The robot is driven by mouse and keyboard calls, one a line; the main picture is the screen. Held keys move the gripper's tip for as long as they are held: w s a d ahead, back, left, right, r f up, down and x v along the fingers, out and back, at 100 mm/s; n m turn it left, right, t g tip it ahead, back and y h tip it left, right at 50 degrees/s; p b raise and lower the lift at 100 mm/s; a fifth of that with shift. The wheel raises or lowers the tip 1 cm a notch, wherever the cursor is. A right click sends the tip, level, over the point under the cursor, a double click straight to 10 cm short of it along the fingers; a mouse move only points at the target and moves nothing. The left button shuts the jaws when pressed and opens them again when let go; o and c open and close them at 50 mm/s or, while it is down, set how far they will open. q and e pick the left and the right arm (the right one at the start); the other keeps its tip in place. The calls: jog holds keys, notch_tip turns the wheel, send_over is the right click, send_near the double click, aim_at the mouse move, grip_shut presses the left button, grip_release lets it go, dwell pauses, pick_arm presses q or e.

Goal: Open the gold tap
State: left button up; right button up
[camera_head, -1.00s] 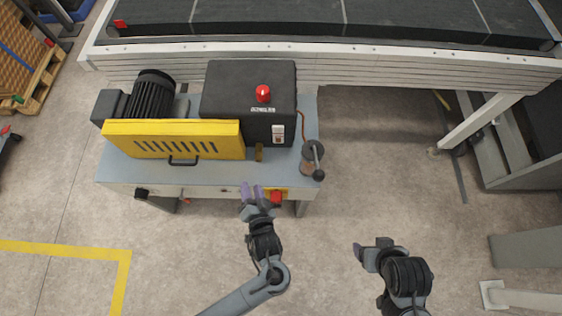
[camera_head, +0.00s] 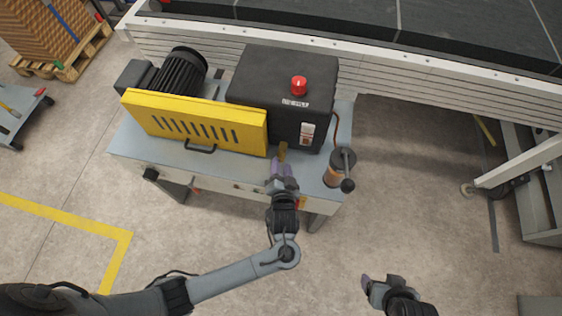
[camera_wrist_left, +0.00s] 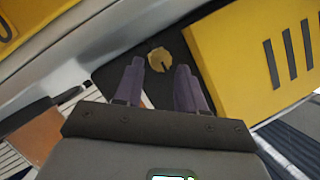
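The gold tap (camera_head: 282,151) is a small brass-coloured piece at the front of the black box, right of the yellow guard. My left gripper (camera_head: 281,170), with purple fingers, is just in front of it. In the left wrist view the gold tap (camera_wrist_left: 158,61) appears between the tips of the two spread fingers (camera_wrist_left: 160,68); I cannot tell whether either touches it. My left gripper is open. My right gripper (camera_head: 378,284) is low on the right, over the floor, away from the machine; its finger gap is unclear.
The black box (camera_head: 277,90) carries a red button (camera_head: 299,85). The yellow guard (camera_head: 195,122) is close left of the tap. A cylindrical pot with a lever (camera_head: 341,168) stands close right. The conveyor (camera_head: 420,70) runs behind. Floor in front is clear.

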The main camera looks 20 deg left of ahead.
aim_at(281, 161)
pick_arm(q)
jog(key=shift+b+x, duration=0.35)
jog(key=shift+x, duration=1.25)
jog(key=shift+c, duration=0.2)
grip_shut()
